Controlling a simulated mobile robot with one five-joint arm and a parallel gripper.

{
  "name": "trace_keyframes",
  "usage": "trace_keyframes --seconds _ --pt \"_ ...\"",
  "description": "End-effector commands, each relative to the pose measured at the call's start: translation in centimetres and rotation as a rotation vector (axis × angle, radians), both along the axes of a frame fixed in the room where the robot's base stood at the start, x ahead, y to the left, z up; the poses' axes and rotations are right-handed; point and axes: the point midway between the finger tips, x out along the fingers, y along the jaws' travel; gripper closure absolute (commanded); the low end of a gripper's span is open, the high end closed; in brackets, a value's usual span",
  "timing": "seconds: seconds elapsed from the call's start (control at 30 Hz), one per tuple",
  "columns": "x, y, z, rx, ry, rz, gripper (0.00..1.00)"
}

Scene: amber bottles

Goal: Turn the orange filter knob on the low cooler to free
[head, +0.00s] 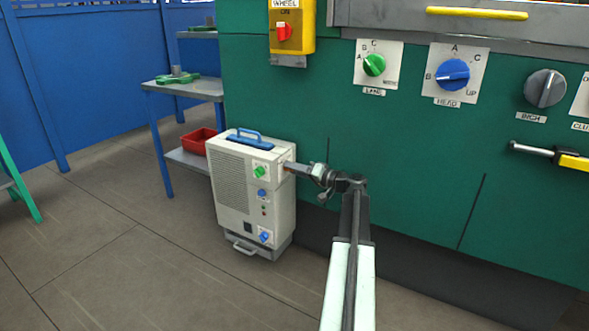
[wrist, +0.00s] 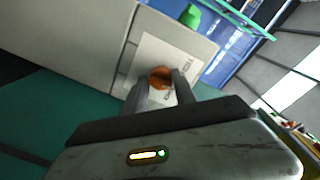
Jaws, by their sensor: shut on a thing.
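The low cooler (head: 229,190) is a cream-white box with a blue top handle, standing on the floor left of centre in the head view. The orange filter knob (wrist: 160,73) shows in the wrist view on a white label plate (wrist: 150,52). My gripper (wrist: 161,86) has a finger on each side of the knob and is shut on it. In the head view my gripper (head: 289,168) reaches the upper right side of the cooler and hides nearly all of the knob. The plate's lettering and the knob's pointer are too small or covered to read.
The cooler also carries a green knob (head: 260,172) and blue knobs, one of them low down (head: 265,237). A green machine wall (head: 420,160) with large dials stands close behind my arm. A grey shelf (head: 185,88) with a red bin (head: 198,140) is at the left.

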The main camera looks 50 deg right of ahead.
Motion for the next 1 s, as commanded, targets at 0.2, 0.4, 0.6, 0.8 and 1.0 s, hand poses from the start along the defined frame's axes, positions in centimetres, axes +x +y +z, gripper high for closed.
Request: trace_keyframes --seconds 0.2,0.4,0.6,0.8,1.0 --pt "0.01 0.09 0.14 0.199 0.049 0.004 1.0" --pt "0.03 0.07 0.15 0.383 0.096 0.003 1.0" --pt "0.06 0.05 0.19 0.566 0.14 0.004 1.0" --pt "0.08 -0.01 0.2 0.732 0.181 0.003 1.0" --pt "0.11 -0.03 0.22 0.863 0.213 0.003 1.0"
